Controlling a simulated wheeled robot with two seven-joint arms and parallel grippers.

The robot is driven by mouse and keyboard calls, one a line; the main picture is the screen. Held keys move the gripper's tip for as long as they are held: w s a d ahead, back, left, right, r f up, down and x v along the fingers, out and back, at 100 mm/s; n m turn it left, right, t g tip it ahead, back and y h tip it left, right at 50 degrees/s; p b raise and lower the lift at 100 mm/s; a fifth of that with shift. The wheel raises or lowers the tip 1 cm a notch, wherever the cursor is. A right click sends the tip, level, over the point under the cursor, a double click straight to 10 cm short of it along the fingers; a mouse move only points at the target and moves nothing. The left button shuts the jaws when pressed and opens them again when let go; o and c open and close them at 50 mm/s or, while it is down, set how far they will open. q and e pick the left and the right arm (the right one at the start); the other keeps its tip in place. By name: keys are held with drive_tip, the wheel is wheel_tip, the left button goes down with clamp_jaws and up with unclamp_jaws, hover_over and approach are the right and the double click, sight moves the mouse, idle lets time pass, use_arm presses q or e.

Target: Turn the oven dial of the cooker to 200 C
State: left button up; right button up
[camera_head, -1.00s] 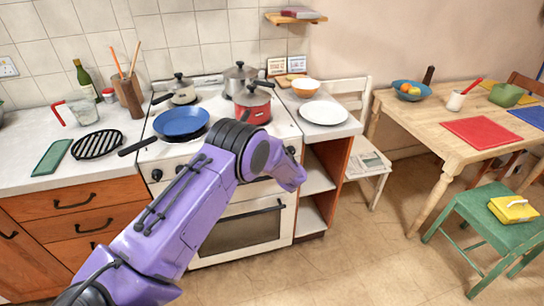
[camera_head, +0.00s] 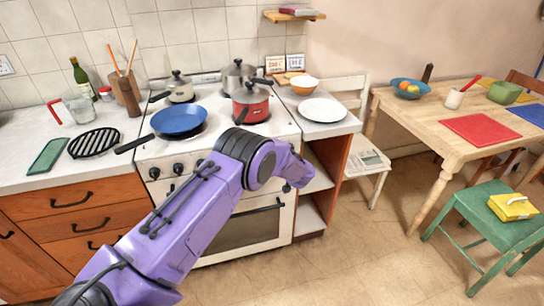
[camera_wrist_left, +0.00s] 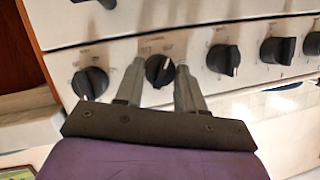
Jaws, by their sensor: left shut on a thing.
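The white cooker (camera_head: 222,140) stands in the middle of the head view, with black dials along its front. In the left wrist view my left gripper (camera_wrist_left: 159,72) has one finger on each side of the second dial from the left (camera_wrist_left: 158,71) and is shut on it. That dial's white pointer mark leans up and to the right. The printing around it is too blurred to read. Other dials sit on both sides, the nearest being the left one (camera_wrist_left: 90,83) and the third one (camera_wrist_left: 223,59). In the head view my purple arm hides the gripper and the held dial.
A blue frying pan (camera_head: 179,120), a red pot (camera_head: 250,103) and grey pots stand on the hob. Two cards (camera_head: 276,63) stand behind; one seems to read 200 C. The oven door handle (camera_head: 258,210) is below.

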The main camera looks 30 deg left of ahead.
use_arm(q)
drive_tip(key=o, duration=1)
drive_tip(key=shift+o, duration=0.2)
drive_tip(key=b+v, duration=0.1)
drive_tip(key=v, duration=0.9)
drive_tip(key=shift+d, duration=0.25)
drive_tip(key=shift+r, duration=0.1)
